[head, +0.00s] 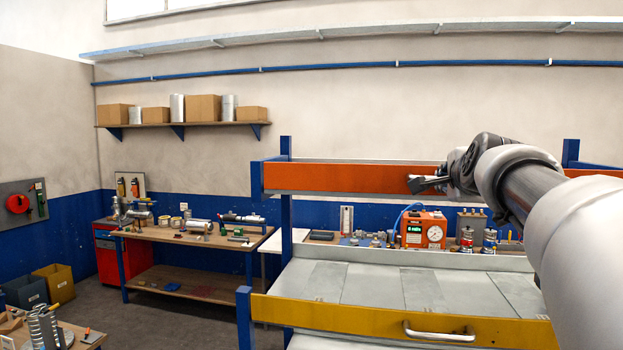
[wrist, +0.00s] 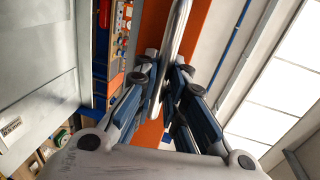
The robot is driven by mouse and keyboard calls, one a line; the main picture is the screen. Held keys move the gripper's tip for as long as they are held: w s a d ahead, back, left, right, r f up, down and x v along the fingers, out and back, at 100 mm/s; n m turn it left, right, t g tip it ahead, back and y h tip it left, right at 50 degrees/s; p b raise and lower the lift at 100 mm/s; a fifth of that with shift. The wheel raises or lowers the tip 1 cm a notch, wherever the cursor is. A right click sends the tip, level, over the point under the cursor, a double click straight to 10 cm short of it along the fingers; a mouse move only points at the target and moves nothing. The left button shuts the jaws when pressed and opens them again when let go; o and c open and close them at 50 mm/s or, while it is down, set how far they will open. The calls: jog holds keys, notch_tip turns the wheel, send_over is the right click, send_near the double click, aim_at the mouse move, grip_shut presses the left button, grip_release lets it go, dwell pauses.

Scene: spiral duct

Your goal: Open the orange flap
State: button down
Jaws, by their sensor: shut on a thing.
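The orange flap (head: 340,178) is a long, narrow panel across the upper part of a blue-post rack, and its front faces me. Its right part is behind my arm in the head view. My gripper (head: 418,185) is at the flap's front. In the wrist view, the orange flap (wrist: 199,30) runs behind a silver bar handle (wrist: 178,35). The handle passes between the fingers of my gripper (wrist: 163,75), which are shut on it. The handle is mostly hidden by the gripper in the head view.
Below is a yellow flap (head: 350,318) with its own silver handle (head: 440,332), in front of a grey sloping surface (head: 375,285). An orange gauge box (head: 424,230) and small tools stand behind the rack. A workbench (head: 150,236) is at the left, with open floor before it.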

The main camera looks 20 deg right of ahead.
jog(key=shift+f+b, duration=0.25)
jog(key=shift+b, duration=0.45)
jog(key=f+t+h+b, duration=0.1)
jog(key=t+b, duration=0.2)
jog(key=b, duration=0.9)
jog(key=s+f+t+h+b, duration=0.1)
jog(key=f+t+h+b, duration=0.1)
jog(key=b, duration=1.1)
jog(key=f+t+h+b, duration=0.1)
jog(key=t+b, duration=0.3)
jog(key=b, duration=0.9)
jog(key=shift+s+a+f+h, duration=0.15)
jog(key=shift+a+f+h, duration=0.15)
jog(key=shift+h, duration=0.4)
jog(key=shift+s+a+f+t+b, duration=0.1)
jog(key=shift+f+t+b, duration=0.05)
jog(key=shift+t+b, duration=0.35)
